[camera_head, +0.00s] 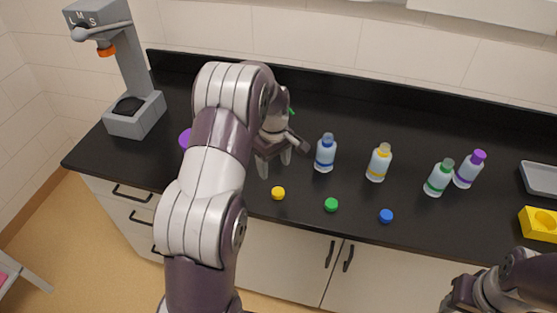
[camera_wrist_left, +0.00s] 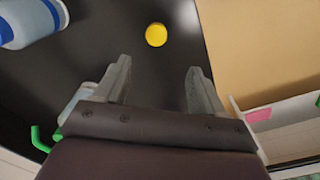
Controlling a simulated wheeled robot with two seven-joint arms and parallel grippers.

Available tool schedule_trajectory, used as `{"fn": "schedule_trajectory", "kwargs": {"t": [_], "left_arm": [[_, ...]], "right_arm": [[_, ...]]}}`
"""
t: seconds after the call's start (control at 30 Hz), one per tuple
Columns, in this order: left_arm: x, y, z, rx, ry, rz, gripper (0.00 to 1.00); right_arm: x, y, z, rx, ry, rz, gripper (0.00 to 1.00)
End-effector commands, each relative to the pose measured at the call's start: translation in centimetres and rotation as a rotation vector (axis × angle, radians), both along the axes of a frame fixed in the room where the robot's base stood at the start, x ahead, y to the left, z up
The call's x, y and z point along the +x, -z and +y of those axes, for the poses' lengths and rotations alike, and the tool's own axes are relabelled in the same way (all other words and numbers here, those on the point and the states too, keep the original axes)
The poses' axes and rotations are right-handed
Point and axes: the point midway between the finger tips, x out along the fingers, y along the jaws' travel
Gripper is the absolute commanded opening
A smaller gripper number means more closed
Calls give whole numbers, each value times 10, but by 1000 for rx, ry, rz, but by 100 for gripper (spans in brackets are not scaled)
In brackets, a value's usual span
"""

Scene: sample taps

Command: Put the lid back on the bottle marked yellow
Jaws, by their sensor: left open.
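The yellow-marked bottle (camera_head: 377,166) stands upright on the dark counter, its neck without a lid. The yellow lid (camera_head: 278,193) lies on the counter near the front edge, left of the bottles. My left gripper (camera_head: 274,165) is open and empty, fingers pointing down, just behind the yellow lid in the head view. In the left wrist view the yellow lid (camera_wrist_left: 156,35) shows beyond the gap between the open fingertips (camera_wrist_left: 158,68), apart from them. Of my right arm only a part shows at the lower right; its fingers cannot be seen.
Blue-marked (camera_head: 325,155), green-marked (camera_head: 438,180) and purple-capped (camera_head: 467,172) bottles stand nearby. Green (camera_head: 331,205) and blue (camera_head: 386,216) lids lie near the front edge. A grey machine (camera_head: 135,115) stands left; a yellow block (camera_head: 538,226) and grey tray (camera_head: 541,179) are right. My arm partly hides a purple object (camera_head: 185,139).

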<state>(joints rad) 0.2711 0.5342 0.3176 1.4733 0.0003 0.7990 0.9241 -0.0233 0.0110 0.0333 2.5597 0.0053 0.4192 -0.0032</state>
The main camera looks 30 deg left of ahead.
Motion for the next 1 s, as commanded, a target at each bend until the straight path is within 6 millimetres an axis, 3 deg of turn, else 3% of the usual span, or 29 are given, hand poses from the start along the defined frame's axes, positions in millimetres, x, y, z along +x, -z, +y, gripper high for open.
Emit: {"fn": "schedule_trajectory", "kwargs": {"t": [0.2, 0.53, 1.0], "left_arm": [[1, -8, 0, -5, -210, 20, 69], [1, -6, 0, -5, -221, 21, 69], [1, 64, -2, -5, -219, 19, 69]], "right_arm": [[0, 1, 0, 0, 0, 1, 43], [0, 0, 0, 0, 0, 0, 43], [0, -19, 0, 0, 0, 0, 43]]}}
